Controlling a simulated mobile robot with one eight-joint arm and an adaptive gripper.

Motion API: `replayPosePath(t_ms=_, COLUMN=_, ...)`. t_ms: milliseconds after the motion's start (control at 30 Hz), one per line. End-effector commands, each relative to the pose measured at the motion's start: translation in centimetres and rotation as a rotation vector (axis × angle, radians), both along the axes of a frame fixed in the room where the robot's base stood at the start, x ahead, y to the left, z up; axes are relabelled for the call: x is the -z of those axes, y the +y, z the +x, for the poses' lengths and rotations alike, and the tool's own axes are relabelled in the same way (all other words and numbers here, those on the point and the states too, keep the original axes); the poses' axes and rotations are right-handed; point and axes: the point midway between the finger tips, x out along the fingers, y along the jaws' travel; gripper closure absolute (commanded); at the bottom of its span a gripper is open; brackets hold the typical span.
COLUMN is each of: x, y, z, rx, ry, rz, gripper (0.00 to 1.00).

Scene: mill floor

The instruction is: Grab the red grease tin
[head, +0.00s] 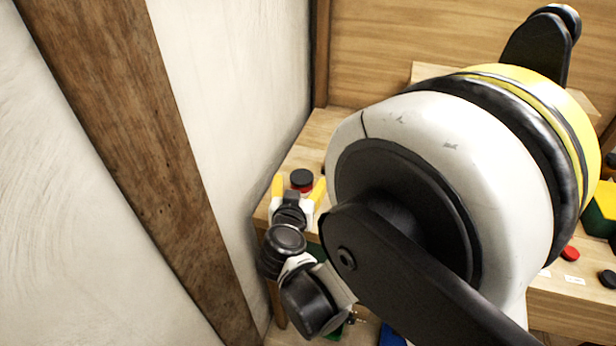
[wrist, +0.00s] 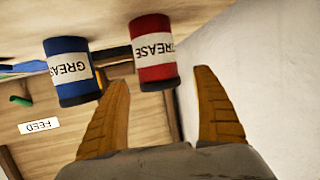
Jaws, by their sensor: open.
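The red grease tin (head: 301,180) has a dark lid and stands near the shelf's left end in the head view. In the wrist view the red tin (wrist: 153,52) appears upside down, with a white GREASE label. My gripper (head: 298,190) is open, its yellow fingers spread on the near side of the tin. In the wrist view my gripper (wrist: 161,80) has the tin in line with the gap between its fingertips, nearer the left finger. The tin seems to lie at or just past the tips; contact cannot be told.
A blue grease tin (wrist: 70,72) stands beside the red one, close to the left finger in the wrist view; my arm hides it in the head view. A white wall (head: 235,80) runs close on the left. A FEED label (wrist: 38,126) is on the wood.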

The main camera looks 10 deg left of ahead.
Motion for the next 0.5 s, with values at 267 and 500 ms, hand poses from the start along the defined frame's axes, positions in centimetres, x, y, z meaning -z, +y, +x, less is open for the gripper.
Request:
replayPosePath(t_ms=267, x=0.7, y=0.2, z=1.9, rx=0.000, ry=0.000, rz=0.000, gripper=0.22)
replayPosePath(t_ms=500, x=0.7, y=0.2, z=1.9, rx=0.001, ry=0.000, rz=0.000, gripper=0.70)
